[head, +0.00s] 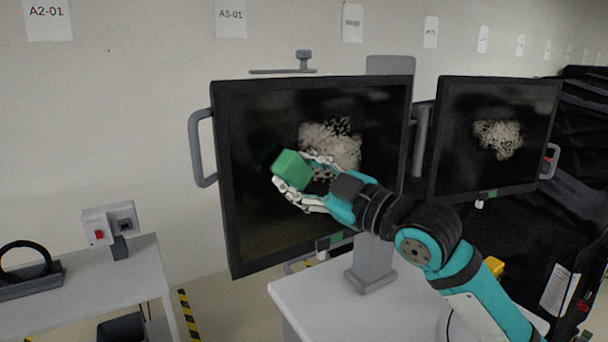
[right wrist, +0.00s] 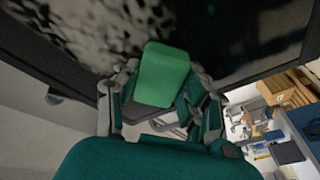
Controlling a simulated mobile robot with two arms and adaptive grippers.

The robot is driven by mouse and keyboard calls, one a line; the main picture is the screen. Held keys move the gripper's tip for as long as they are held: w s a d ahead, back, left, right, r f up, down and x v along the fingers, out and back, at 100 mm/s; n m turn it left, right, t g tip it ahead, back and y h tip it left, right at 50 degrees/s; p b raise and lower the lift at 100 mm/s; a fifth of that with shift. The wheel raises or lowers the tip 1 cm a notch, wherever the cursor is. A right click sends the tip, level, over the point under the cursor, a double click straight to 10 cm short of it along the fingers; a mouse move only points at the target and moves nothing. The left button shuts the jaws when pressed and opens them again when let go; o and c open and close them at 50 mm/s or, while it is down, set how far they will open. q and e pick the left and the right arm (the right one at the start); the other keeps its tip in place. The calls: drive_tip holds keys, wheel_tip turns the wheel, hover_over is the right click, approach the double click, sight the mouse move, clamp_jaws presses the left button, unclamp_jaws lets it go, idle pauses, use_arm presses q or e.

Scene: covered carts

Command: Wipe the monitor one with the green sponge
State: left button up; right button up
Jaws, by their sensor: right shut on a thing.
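The green sponge (head: 292,170) is a block held between the fingers of my right gripper (head: 305,182), in front of the nearer monitor. It also shows in the right wrist view (right wrist: 163,75), between both fingers (right wrist: 160,100). The nearer monitor (head: 255,225) is large and dark with a pale speckled smudge (head: 333,145) on its screen. The sponge is left of and slightly below the smudge's middle. I cannot tell whether the sponge touches the screen. The second monitor (head: 470,165) stands to the right with a smaller pale smudge (head: 498,138). My left gripper is not in view.
The nearer monitor stands on a grey post on a white table (head: 315,310), with a side handle (head: 199,150) at left. A small white box with a red switch (head: 108,224) stands on the left table (head: 90,290). Dark covered carts (head: 580,120) are at right.

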drive_tip(key=shift+w+a, duration=0.15)
drive_tip(key=shift+w, duration=0.05)
drive_tip(key=shift+s+d+f, duration=0.1)
drive_tip(key=shift+s+d, duration=0.35)
drive_tip(key=shift+d, duration=0.1)
drive_tip(key=v, duration=0.6)
drive_tip(key=shift+s+r, duration=0.45)
drive_tip(key=shift+s, duration=0.05)
drive_tip(key=shift+w, duration=0.1)
